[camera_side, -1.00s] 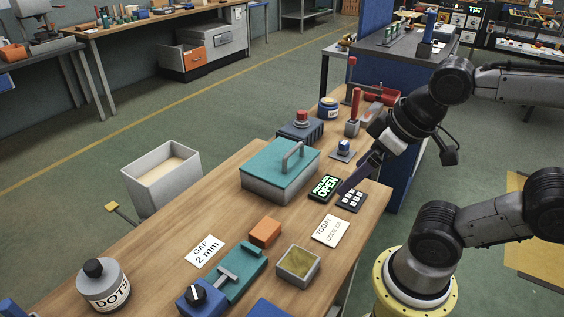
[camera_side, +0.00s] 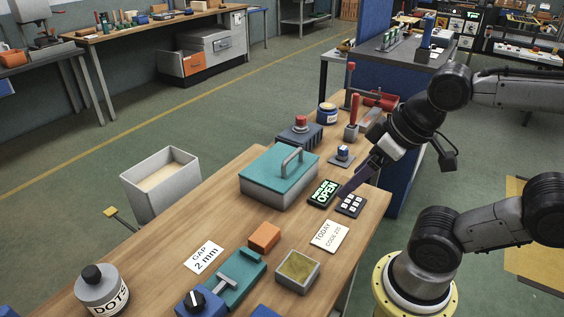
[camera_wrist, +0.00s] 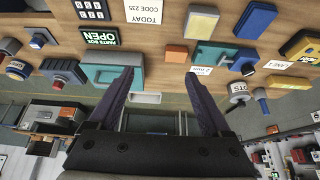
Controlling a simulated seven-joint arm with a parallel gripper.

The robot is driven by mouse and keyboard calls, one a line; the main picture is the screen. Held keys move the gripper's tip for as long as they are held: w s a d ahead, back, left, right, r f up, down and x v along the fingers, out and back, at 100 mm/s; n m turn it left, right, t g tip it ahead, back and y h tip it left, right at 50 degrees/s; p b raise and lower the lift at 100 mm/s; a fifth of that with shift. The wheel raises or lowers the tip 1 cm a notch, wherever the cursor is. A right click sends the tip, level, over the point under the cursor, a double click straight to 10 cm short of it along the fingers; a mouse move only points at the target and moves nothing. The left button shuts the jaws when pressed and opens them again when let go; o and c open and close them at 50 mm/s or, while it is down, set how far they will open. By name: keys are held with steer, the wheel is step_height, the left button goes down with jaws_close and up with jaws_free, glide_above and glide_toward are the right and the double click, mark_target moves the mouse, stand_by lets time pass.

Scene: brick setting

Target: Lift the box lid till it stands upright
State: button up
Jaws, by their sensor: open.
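The box (camera_side: 262,191) is grey with a teal lid (camera_side: 268,170) that lies flat and shut on top. In the wrist view the teal lid (camera_wrist: 105,56) is partly covered by the left finger. My gripper (camera_side: 346,189) is right of the box in the side view, near a small keypad, apart from the handle. In the wrist view my gripper (camera_wrist: 159,72) has its two dark fingers spread wide, with nothing held between them.
A lit "OPEN" sign (camera_side: 323,193) and a keypad (camera_side: 351,203) lie right of the box. A button box (camera_side: 300,138) and a blue-topped switch (camera_side: 342,155) stand behind it. An orange block (camera_side: 265,237) and a small tray (camera_side: 297,271) are in front.

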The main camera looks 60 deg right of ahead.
steer(key=shift+m, duration=0.4)
steer(key=shift+c, duration=1.2)
steer(key=shift+r+m, duration=0.3)
steer(key=shift+m, duration=0.2)
steer(key=shift+c, duration=1.2)
steer(key=w+r+m, duration=0.3)
steer(key=r+m, duration=0.1)
steer(key=shift+w+d+r+m, duration=0.2)
steer(key=shift+w+m, duration=0.1)
steer(key=shift+w, duration=0.05)
steer(key=w+d+r+m+g, duration=0.1)
steer(key=w+d+r+m, duration=0.2)
steer(key=w+m, duration=0.35)
steer(key=m+g, duration=0.2)
steer(key=m, duration=0.3)
glide_above(294, 153)
steer(key=s, duration=0.3)
steer(key=s+x, duration=0.1)
steer(key=x, duration=1.7)
steer(key=shift+s+f, duration=0.2)
steer(key=shift+f, duration=0.15)
jaws_close()
